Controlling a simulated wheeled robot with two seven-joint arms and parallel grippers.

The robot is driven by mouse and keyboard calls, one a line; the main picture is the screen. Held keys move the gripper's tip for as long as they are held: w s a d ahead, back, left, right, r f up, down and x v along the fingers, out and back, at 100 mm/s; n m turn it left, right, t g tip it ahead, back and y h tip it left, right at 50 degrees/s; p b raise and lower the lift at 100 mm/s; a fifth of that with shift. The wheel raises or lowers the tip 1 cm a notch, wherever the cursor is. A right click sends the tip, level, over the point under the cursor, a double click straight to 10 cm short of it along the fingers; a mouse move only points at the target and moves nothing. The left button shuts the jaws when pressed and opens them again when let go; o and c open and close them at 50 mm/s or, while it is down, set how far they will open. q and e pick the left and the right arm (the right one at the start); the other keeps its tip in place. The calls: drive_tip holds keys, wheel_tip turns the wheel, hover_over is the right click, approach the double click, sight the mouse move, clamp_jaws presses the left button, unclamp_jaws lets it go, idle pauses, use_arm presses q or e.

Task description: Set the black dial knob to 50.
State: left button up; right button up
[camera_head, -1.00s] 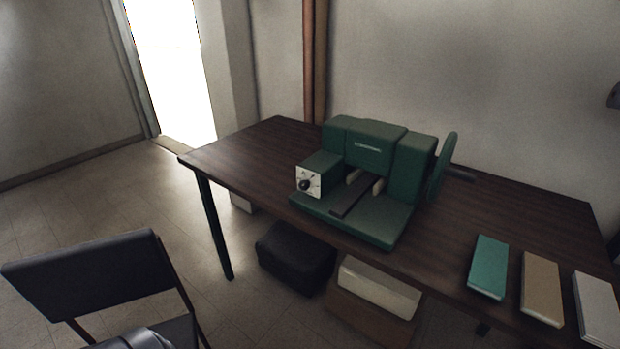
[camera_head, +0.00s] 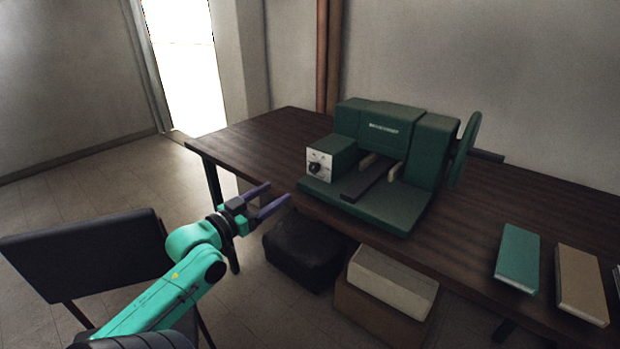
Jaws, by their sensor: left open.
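The black dial knob (camera_head: 315,168) sits on a white dial plate (camera_head: 325,160) on the front left of a green machine (camera_head: 388,150). The dial's numbers are too small to read. The machine stands on a dark wooden table (camera_head: 262,142). My left gripper (camera_head: 280,196) is open and empty, with its two purple fingers apart. It is in front of the table's near edge, left of and lower in the picture than the knob, not touching it. My right gripper is not in view.
The table's left end is clear.

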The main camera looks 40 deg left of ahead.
sight(312, 169)
use_arm(q)
drive_tip(key=w+p, duration=0.1)
drive_tip(key=w, duration=0.6)
drive_tip(key=w+p, duration=0.1)
drive_tip(key=w, duration=0.6)
drive_tip(key=shift+w+a, duration=0.2)
drive_tip(key=shift+w, duration=0.1)
clamp_jaws()
